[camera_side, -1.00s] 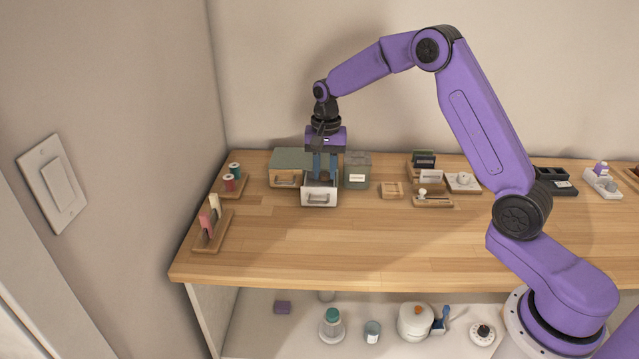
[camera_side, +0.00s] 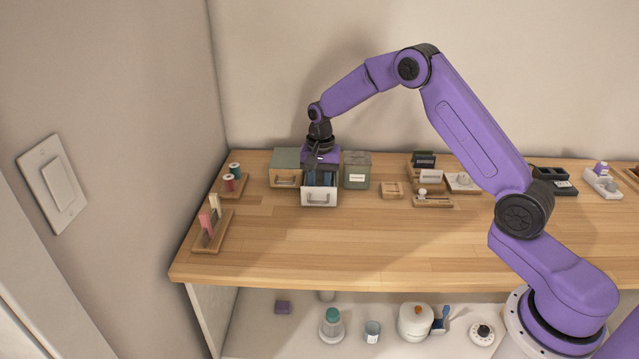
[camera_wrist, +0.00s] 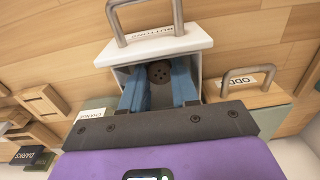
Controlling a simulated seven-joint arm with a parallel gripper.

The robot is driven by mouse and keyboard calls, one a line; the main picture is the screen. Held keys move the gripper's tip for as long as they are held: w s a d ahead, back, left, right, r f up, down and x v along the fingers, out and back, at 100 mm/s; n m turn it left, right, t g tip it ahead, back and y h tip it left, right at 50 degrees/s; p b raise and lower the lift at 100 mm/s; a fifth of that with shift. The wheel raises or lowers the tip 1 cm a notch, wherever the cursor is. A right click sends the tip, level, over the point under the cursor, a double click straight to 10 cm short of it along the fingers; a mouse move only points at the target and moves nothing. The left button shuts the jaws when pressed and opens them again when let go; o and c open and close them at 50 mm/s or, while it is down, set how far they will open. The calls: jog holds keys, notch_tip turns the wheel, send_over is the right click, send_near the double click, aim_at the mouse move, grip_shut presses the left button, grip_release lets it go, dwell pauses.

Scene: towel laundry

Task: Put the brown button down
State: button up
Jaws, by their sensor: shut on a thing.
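The brown button (camera_wrist: 159,73), round and dark with small holes, shows in the wrist view between the blue fingers of my gripper (camera_wrist: 158,88). My gripper is shut on it, inside an open drawer with a white front (camera_wrist: 160,48) and a grey handle. The drawer's label looks like "BUTTONS". In the side view my gripper (camera_side: 319,180) reaches down into this drawer (camera_side: 319,197), behind its front. The button is hidden there. I cannot tell whether the button touches the drawer floor.
A closed drawer box (camera_side: 286,180) stands to the left and a grey-green box (camera_side: 356,170) close to the right. Thread spools (camera_side: 231,183) and a wooden rack (camera_side: 208,238) are further left. The table front (camera_side: 330,245) is clear.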

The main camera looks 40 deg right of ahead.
jog(key=o, duration=0.7)
jog(key=shift+o, duration=0.2)
notch_tip(320, 180, up, 12)
jog(key=s+a+r+n, duration=0.2)
jog(key=s+a+n, duration=0.3)
jog(key=s+a, duration=0.35)
jog(key=s+a+r+n, duration=0.1)
jog(key=s+a+n, duration=0.15)
jog(key=s, duration=0.35)
jog(key=s+a+n, duration=0.1)
jog(key=s+n, duration=0.3)
jog(key=s, duration=0.3)
jog(key=s+d+f+n, duration=0.1)
jog(key=s+n, duration=0.4)
jog(key=s, duration=0.5)
jog(key=s+d+f+n, duration=0.2)
jog(key=s+d+n, duration=0.2)
jog(key=s, duration=0.6)
jog(key=shift+s+d+f+n, duration=0.15)
jog(key=shift+s+d+n, duration=0.15)
jog(key=shift+n, duration=0.25)
